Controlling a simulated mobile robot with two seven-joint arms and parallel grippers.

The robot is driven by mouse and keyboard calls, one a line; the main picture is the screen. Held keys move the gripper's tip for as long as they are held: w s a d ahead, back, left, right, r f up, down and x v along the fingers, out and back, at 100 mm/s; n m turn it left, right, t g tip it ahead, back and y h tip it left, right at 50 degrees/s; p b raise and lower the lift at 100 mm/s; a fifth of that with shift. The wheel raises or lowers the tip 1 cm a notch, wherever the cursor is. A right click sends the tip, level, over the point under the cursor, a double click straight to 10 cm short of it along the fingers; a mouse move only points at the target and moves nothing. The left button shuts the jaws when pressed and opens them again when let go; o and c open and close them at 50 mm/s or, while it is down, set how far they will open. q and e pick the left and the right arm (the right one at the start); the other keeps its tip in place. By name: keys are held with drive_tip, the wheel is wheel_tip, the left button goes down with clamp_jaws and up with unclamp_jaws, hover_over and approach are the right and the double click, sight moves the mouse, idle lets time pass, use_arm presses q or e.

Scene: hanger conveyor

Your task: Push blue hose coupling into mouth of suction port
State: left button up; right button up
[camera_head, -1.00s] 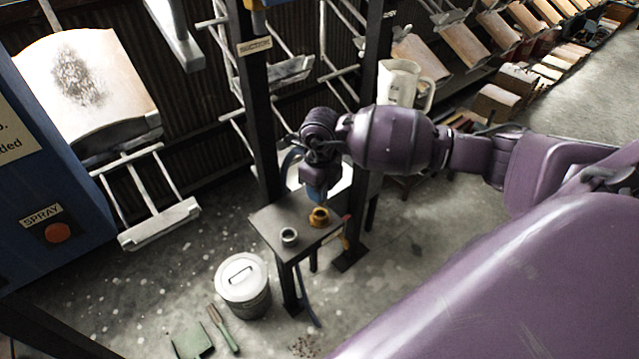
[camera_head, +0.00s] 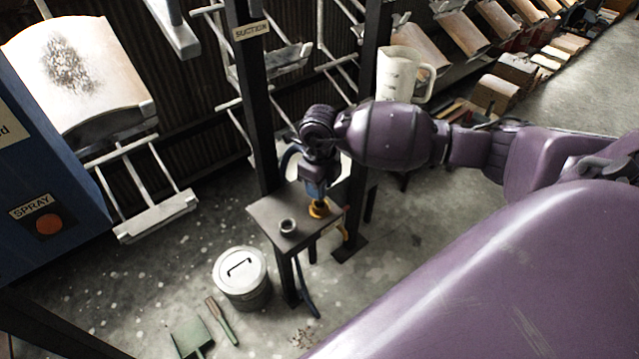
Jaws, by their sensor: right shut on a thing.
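My right gripper (camera_head: 317,176) points down over a small dark table. It is shut on the blue hose coupling (camera_head: 315,190), which hangs below it. The coupling's lower end is at the orange ring-shaped port (camera_head: 319,210) near the table's right edge. I cannot tell whether it is inside the mouth or just above it. A grey ring-shaped port (camera_head: 288,227) stands open on the table, left of the orange one. Which port is the suction one cannot be read here. My left gripper is not in view.
The small table (camera_head: 268,212) stands between dark posts, one with a SUCTION sign (camera_head: 251,30). A lidded metal bin (camera_head: 243,279), a green dustpan (camera_head: 191,338) and a brush (camera_head: 221,320) are on the floor. A white jug (camera_head: 400,75) stands behind my arm.

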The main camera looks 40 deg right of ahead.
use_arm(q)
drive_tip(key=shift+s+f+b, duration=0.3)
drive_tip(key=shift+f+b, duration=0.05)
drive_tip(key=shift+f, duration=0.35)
use_arm(e)
drive_tip(key=shift+f, duration=0.75)
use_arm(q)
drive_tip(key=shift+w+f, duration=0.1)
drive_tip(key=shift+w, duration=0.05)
use_arm(e)
drive_tip(key=shift+f, duration=0.4)
idle(0.3)
use_arm(q)
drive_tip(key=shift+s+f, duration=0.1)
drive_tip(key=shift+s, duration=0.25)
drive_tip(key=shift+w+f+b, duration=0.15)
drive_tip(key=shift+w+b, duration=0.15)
drive_tip(key=shift+b, duration=0.05)
use_arm(e)
drive_tip(key=shift+f, duration=0.35)
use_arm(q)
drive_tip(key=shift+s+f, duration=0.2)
use_arm(e)
drive_tip(key=shift+f, duration=0.3)
